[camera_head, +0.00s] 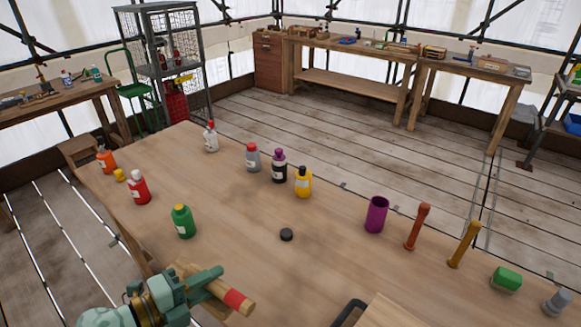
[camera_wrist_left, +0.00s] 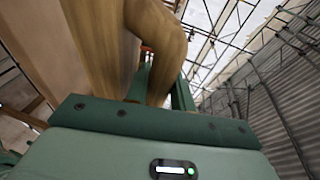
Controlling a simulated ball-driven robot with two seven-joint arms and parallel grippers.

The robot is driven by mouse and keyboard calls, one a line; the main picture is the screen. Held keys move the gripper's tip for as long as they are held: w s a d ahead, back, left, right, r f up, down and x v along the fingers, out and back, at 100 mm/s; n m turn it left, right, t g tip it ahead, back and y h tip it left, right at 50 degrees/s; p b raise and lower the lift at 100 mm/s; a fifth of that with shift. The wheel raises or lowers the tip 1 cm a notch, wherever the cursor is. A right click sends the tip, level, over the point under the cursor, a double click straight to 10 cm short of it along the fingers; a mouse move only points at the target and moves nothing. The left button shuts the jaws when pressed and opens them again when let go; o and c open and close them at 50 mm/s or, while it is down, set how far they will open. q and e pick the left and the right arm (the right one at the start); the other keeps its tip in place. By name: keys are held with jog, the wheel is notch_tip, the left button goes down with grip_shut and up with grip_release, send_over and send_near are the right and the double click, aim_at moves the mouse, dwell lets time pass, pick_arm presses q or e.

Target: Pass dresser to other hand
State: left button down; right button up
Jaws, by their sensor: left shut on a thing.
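The dresser, a pale wooden tool with a red band near its end (camera_head: 237,300), is in the jaws of my left gripper (camera_head: 207,283) at the bottom left of the head view. It is held above the near edge of the bench. In the left wrist view its wooden body (camera_wrist_left: 98,45) fills the upper left, between the green fingers. My right gripper is not in view.
The wooden bench (camera_head: 330,250) carries several bottles, including a green one (camera_head: 183,221) nearest my left gripper. The front middle is mostly clear.

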pick_arm(q)
jog(key=w+a+r+n+t+y, duration=0.1)
jog(key=y, duration=0.1)
jog(key=w+r+n+t+y, duration=0.1)
jog(key=r+n, duration=0.1)
jog(key=w+a+r+n+t+y, duration=0.1)
jog(key=y, duration=0.1)
jog(key=shift+w+a+r+n+t+y, duration=0.3)
jog(key=shift+w+a+n, duration=0.05)
jog(key=shift+n, duration=0.05)
jog(key=r+n+y, duration=0.1)
jog(key=a+r+n+y, duration=0.1)
jog(key=y, duration=0.1)
jog(key=shift+a+r+n+t, duration=0.1)
jog(key=shift+r+n+t, duration=0.1)
jog(key=shift+n+t, duration=0.15)
jog(key=shift+s+d+r+n+y, duration=0.2)
jog(key=shift+r+n+y, duration=0.15)
jog(key=shift+r+y, duration=0.25)
jog(key=shift+s+d+r+n+y, duration=0.1)
jog(key=shift+s+r+n+y, duration=0.15)
jog(key=shift+r+y, duration=0.3)
jog(key=shift+d+r, duration=0.1)
jog(key=shift+d, duration=0.3)
